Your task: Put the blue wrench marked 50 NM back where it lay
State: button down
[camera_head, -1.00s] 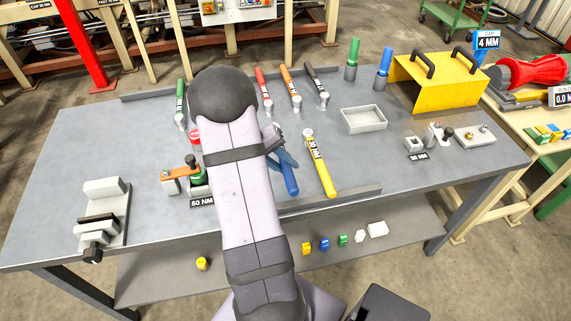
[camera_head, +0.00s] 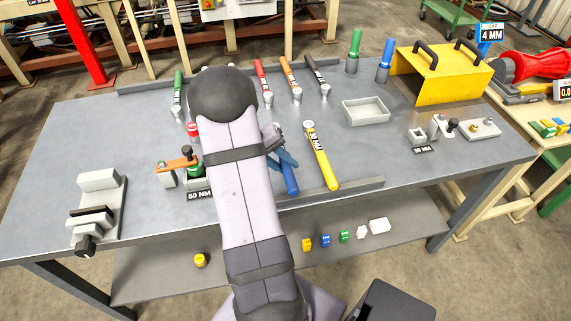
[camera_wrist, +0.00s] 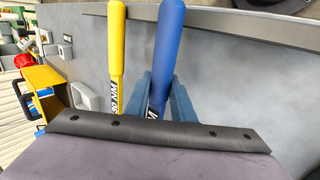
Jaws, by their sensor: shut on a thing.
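The blue wrench (camera_head: 290,178) is in my gripper (camera_head: 284,158), near the front of the grey bench, left of the yellow wrench. In the wrist view the blue handle (camera_wrist: 168,45) runs between the two blue fingers (camera_wrist: 163,100), which are shut on it. Only part of its dark label shows there, and the marking cannot be read. My arm hides the wrench's head end. Whether the wrench touches the bench or hangs just above it, I cannot tell.
The yellow wrench (camera_head: 321,160), marked 30 NM, lies close beside the blue one. Green, red, orange and black wrenches lie along the back. A raised rail (camera_head: 345,190) edges the front. A fixture with a 50 NM plate (camera_head: 199,195) stands left of my arm.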

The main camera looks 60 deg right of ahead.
jog(key=shift+f+b, duration=0.55)
jog(key=shift+b, duration=0.1)
dwell(0.4)
jog(key=c, duration=1.4)
grip_release()
jog(key=shift+c, duration=0.2)
jog(key=shift+a+f, duration=0.15)
jog(key=shift+r+p, duration=2.7)
jog(key=shift+r, duration=1.45)
